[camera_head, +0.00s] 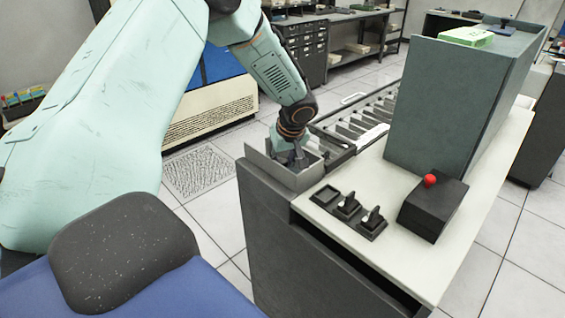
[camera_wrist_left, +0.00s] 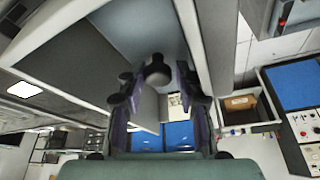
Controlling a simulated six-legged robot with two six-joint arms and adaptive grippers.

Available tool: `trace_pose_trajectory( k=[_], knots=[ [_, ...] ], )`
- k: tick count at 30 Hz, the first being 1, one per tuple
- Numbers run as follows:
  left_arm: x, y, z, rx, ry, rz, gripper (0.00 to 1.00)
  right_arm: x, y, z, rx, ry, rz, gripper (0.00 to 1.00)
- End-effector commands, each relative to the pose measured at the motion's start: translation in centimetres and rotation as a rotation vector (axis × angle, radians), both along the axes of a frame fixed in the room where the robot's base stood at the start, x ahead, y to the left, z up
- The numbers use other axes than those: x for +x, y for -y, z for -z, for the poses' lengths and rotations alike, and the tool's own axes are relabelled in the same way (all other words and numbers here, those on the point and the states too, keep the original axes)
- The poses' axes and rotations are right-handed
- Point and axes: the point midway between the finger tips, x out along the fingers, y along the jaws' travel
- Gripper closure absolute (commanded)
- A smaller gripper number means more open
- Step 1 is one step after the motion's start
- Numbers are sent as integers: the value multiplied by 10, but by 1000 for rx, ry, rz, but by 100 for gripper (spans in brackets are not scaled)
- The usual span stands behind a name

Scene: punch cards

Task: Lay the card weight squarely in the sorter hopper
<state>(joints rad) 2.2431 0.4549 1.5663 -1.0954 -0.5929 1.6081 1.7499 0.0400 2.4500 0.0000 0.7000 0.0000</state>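The sorter hopper (camera_head: 270,172) is an open grey metal box at the far left corner of the sorter. My left gripper (camera_head: 294,158) points down into it, its fingertips partly hidden by the hopper walls. In the left wrist view, the two fingers of the gripper (camera_wrist_left: 156,88) stand apart, one on each side of a round dark grey knob (camera_wrist_left: 157,70). Gaps seem to show between knob and fingers. The knob looks like part of the card weight, but its body cannot be told clearly from the grey surfaces around it. My right gripper is out of view.
A row of card pockets (camera_head: 358,118) runs behind the hopper. A switch panel (camera_head: 348,212), a black box with a red button (camera_head: 430,197) and a tall grey cabinet (camera_head: 440,110) stand on the white sorter top. A dark-backed blue chair (camera_head: 125,250) is at front left.

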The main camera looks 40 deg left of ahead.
Motion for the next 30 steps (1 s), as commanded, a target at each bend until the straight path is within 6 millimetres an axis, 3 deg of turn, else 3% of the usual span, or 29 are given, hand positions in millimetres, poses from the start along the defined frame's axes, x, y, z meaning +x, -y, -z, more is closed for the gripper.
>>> trace_pose_trajectory(
  k=[9, 15, 30],
  knots=[
    [-7, 21, -62, 3, 12, 3, 64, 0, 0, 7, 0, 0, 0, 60],
    [-12, 29, -85, 5, 11, 3, 64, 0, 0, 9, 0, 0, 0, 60],
    [-13, 31, -93, 5, 11, 3, 64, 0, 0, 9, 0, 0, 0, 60]
  ],
)
